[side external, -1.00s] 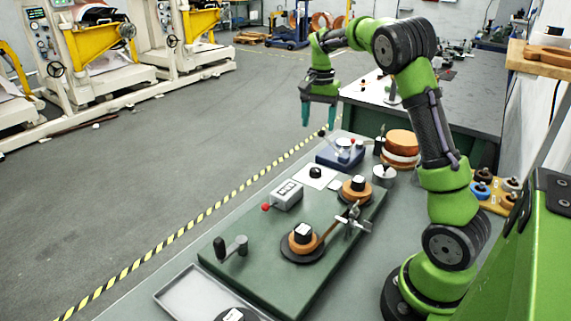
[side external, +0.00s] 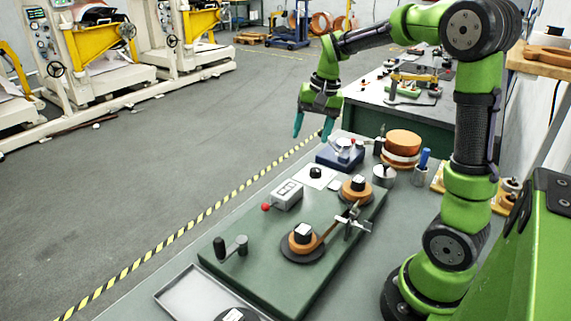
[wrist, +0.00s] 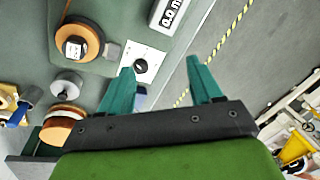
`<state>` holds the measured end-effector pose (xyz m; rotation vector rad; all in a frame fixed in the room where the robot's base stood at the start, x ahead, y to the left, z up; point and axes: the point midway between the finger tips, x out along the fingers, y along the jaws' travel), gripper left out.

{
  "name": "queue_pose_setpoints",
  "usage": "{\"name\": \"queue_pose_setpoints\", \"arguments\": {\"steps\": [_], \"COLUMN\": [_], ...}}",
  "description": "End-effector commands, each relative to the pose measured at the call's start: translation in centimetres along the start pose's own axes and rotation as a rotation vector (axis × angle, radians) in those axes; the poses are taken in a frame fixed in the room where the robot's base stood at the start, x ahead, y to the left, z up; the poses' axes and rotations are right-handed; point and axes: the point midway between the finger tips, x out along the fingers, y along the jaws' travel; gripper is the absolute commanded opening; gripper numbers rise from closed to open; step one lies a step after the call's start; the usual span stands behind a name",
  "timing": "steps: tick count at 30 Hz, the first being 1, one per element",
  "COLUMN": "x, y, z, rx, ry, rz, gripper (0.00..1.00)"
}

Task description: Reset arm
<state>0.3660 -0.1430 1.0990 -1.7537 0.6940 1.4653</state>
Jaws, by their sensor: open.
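My gripper (side external: 311,125) is in the air above the far end of the workbench, near its left edge, with its teal fingers apart and nothing between them. In the wrist view the two fingers (wrist: 164,76) are spread, with bare bench and floor beyond. The green base plate (side external: 250,242) lies on the bench, holding two copper foil spools (side external: 303,242) (side external: 356,190), a hand crank (side external: 234,246) and a grey counter box (side external: 287,195). My arm is raised and bent, clear of these things.
A blue device (side external: 340,154), a stack of copper rolls (side external: 401,146) and a cup with a blue-handled tool (side external: 420,174) stand at the far end of the bench. An empty grey tray (side external: 187,294) lies at the near end.

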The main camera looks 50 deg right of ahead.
Motion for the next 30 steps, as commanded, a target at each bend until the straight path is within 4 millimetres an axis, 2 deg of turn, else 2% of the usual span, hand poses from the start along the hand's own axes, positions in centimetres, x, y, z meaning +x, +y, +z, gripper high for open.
{"name": "queue_pose_setpoints", "arguments": {"steps": [1,5,9,12,15,19,22,30], "x": [-0.8,-2.2,-3.2,-3.6,-3.9,-4.6,-5.2,-5.2], "y": [-0.7,-1.7,-1.6,-1.1,-0.6,-0.5,-0.6,-0.7], "z": [2.5,8.5,14.5,17.8,20.1,21.4,21.6,21.5], "rx": [-0.065,-0.226,-0.385,-0.474,-0.531,-0.568,-0.577,-0.577], "ry": [0.015,0.067,0.136,0.184,0.22,0.252,0.268,0.266], "rz": [-0.047,-0.147,-0.235,-0.282,-0.315,-0.345,-0.359,-0.36], "gripper": [0.64,0.64,0.64,0.64,0.64,0.64,0.64,0.64]}}
